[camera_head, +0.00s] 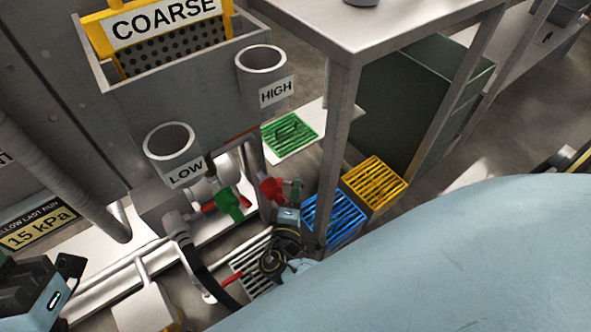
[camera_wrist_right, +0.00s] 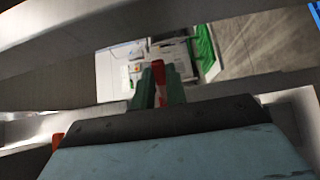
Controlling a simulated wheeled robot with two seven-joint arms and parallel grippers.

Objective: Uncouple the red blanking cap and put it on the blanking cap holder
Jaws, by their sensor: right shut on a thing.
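A red piece that looks like the red blanking cap (camera_head: 270,190) is low beside the frame leg, right of the green fitting (camera_head: 230,204). My right gripper (camera_head: 290,190) reaches it from the right. In the right wrist view a red part (camera_wrist_right: 158,78) sits between the two greenish fingers of my right gripper (camera_wrist_right: 160,88), which is shut on it. I cannot tell whether the cap is still coupled to a pipe. My left gripper (camera_head: 68,268) is partly in view at the lower left; its jaw opening is not clear. I cannot make out the blanking cap holder.
The LOW pipe (camera_head: 168,140) and HIGH pipe (camera_head: 260,60) stand above on the grey tank. A metal table leg (camera_head: 335,150) rises close to my right gripper. A black hose (camera_head: 205,275) curves below.

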